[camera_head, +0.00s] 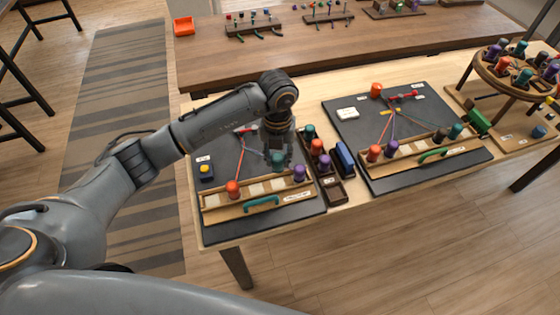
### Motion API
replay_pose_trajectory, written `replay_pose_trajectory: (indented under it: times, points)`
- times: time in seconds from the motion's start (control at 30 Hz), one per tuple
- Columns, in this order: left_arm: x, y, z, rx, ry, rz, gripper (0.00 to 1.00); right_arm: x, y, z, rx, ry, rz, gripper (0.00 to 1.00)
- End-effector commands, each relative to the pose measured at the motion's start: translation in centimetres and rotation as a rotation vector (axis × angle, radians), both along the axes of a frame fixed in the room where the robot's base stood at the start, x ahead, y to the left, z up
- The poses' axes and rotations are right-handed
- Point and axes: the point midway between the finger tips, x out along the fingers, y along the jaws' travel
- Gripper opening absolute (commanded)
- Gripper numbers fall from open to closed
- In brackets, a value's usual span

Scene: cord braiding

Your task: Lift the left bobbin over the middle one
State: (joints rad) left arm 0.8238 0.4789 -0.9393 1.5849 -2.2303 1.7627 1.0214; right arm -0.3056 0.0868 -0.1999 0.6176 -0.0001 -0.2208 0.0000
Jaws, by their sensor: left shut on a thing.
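My left gripper (280,151) reaches down over the left black braiding board (222,228) and is shut on a teal bobbin (278,161). The bobbin is at the far side of the wooden bobbin rack (262,211), and the gripper partly hides it. An orange bobbin (233,189) stands toward the left end of the rack. A purple bobbin (299,174) stands near its right end. Thin cords (242,152) run from a red clamp (246,130) at the back of the board. My right gripper is not in view.
A tray of spare bobbins (334,191) and a blue block (344,157) stand right of the board. A small box with a yellow button (205,170) sits at its left. A second board (350,133) with bobbins and a round bobbin stand (489,72) lie farther right.

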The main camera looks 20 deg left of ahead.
Motion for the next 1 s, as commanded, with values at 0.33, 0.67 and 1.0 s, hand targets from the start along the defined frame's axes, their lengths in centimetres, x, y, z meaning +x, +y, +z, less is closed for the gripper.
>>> replay_pose_trajectory:
  times: [0.33,0.67,1.0]
  points:
    - [0.1,0.1,-1.6,-0.001,0.001,0.007,0.0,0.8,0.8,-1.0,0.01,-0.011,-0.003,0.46]
    - [0.1,0.1,-4.2,-0.001,0.0,0.006,0.0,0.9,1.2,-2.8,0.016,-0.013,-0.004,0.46]
    - [0.1,0.1,-6.3,-0.001,-0.001,0.006,0.0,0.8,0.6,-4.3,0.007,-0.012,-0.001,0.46]
